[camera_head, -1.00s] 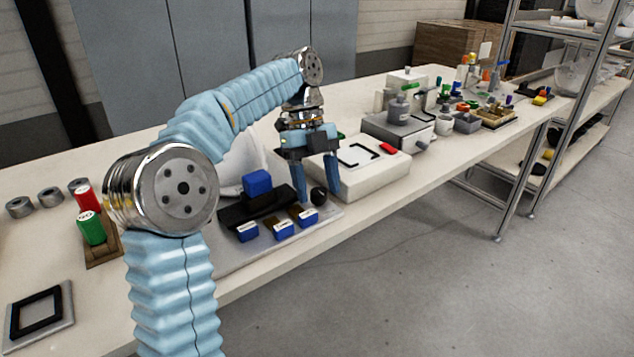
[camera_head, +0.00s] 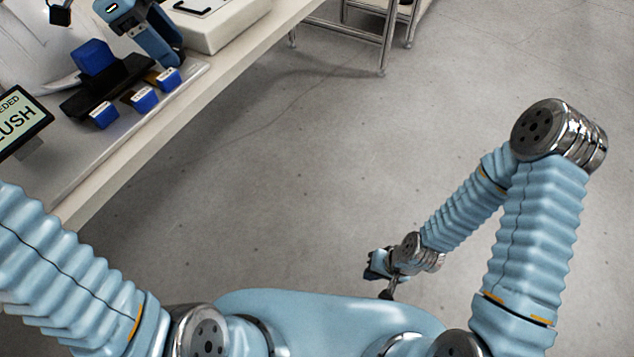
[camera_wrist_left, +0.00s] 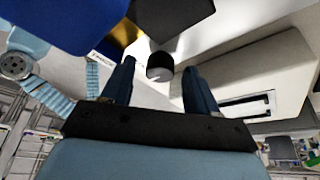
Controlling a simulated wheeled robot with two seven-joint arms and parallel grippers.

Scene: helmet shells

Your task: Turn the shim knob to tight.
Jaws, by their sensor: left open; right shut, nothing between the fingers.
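The shim knob (camera_wrist_left: 160,66) is a short black cylinder with a pale end, ahead of and between my left fingers in the left wrist view. I cannot make out its setting, and the left gripper hides it in the head view. My left gripper (camera_head: 166,55) is open over the right end of the black fixture (camera_head: 108,88), its fingers (camera_wrist_left: 160,64) on either side of the knob with visible gaps. A blue block (camera_head: 95,57) sits on the fixture. My right gripper (camera_head: 374,272) is shut and empty above the floor, away from the bench.
Several blue labelled blocks (camera_head: 144,98) line the fixture's front. A dark-framed display (camera_head: 20,122), partly cut off, reads "...USH". A white box (camera_head: 225,25) stands right of the left gripper. The bench's front edge borders open floor.

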